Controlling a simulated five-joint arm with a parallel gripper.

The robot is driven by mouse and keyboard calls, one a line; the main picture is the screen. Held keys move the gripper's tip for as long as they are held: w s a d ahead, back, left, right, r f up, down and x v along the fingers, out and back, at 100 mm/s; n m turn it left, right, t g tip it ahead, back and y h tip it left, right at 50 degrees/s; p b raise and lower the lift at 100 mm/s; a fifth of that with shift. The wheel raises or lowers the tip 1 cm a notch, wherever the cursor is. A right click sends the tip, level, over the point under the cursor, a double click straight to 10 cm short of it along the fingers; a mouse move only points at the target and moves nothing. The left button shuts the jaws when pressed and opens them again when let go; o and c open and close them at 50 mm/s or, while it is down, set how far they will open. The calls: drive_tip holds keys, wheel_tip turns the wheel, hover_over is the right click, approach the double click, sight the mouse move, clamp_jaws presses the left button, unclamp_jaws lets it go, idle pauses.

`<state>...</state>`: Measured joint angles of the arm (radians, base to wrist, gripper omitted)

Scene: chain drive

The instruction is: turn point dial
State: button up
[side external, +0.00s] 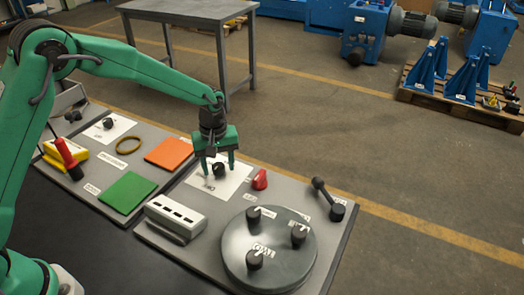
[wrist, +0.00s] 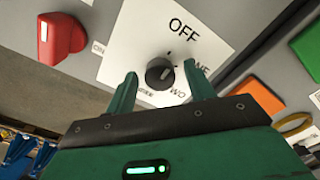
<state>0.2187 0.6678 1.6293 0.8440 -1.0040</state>
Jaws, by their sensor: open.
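A black dial (side external: 218,169) sits on a white label card (side external: 236,180) on the grey panel. In the wrist view the dial (wrist: 160,73) has a small pale mark on its face, and its card reads OFF above, with other words partly hidden. My gripper (side external: 219,164) is open and points down over the dial. In the wrist view the fingers of my gripper (wrist: 161,72) stand on either side of the dial. I cannot tell whether they touch it.
A red knob (side external: 260,180) is close to the right of the dial. A round grey plate (side external: 238,270) with several black knobs, a lever (side external: 325,195) and a grey switch block (side external: 176,213) are nearby. Green (side external: 127,192) and orange (side external: 169,153) squares lie left.

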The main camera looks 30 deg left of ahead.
drive_tip(key=c, duration=1)
drive_tip(key=shift+o, duration=0.2)
drive_tip(key=shift+m, duration=0.3)
drive_tip(key=m, duration=0.5)
drive_tip(key=shift+m, duration=0.3)
drive_tip(key=m, duration=0.5)
drive_tip(key=shift+m, duration=0.3)
drive_tip(key=o, duration=1)
drive_tip(key=shift+c, duration=0.2)
